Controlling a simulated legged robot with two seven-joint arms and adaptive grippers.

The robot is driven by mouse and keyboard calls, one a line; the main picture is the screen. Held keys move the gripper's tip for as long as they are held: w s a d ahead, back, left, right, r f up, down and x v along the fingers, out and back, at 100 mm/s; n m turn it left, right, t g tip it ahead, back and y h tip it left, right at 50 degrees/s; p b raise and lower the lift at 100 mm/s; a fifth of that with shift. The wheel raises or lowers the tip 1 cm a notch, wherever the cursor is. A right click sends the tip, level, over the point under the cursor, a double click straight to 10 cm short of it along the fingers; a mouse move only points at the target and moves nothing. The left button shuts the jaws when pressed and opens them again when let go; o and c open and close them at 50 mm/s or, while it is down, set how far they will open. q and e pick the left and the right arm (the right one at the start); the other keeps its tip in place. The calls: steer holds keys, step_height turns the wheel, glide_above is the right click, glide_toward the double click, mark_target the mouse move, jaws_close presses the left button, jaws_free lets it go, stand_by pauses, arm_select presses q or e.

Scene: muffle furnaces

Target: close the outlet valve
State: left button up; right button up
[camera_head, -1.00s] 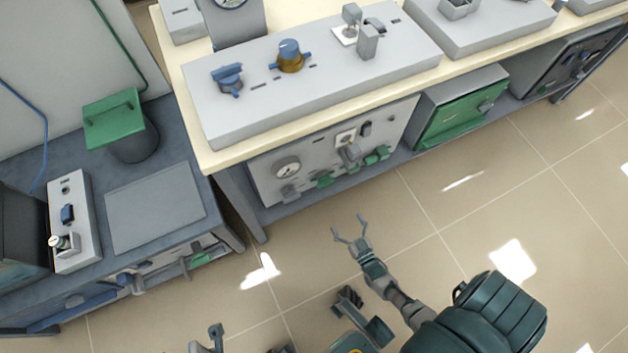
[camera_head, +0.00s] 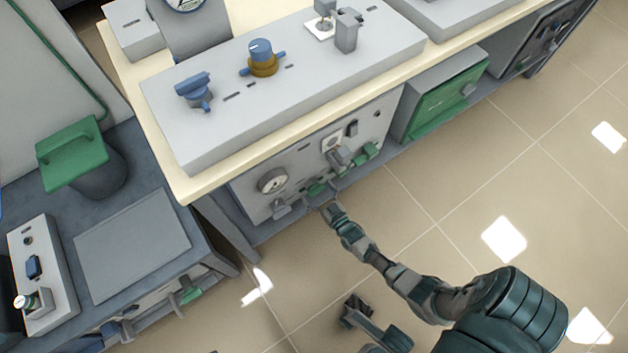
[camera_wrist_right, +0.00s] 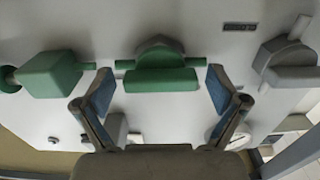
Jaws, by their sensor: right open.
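My right gripper (camera_head: 328,203) is at the front of the grey panel (camera_head: 300,164) below the cream worktop. In the right wrist view my right gripper (camera_wrist_right: 157,82) is open, its blue-padded fingers on either side of a green valve handle (camera_wrist_right: 155,80). I see a gap at each side of the handle; depth contact is unclear. In the head view this green valve (camera_head: 317,189) is partly hidden by the gripper. A second green valve (camera_wrist_right: 52,76) and a grey valve (camera_wrist_right: 287,58) flank it. I cannot read which one is labelled outlet.
A round gauge (camera_head: 272,180) is on the same panel. A green-fronted box (camera_head: 440,103) stands right of it under the worktop (camera_head: 190,188). A dark table leg (camera_head: 228,230) is left of the gripper. The tiled floor (camera_head: 470,190) is clear at right.

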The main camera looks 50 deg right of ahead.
steer(key=c, duration=1.1)
steer(key=shift+c, duration=0.3)
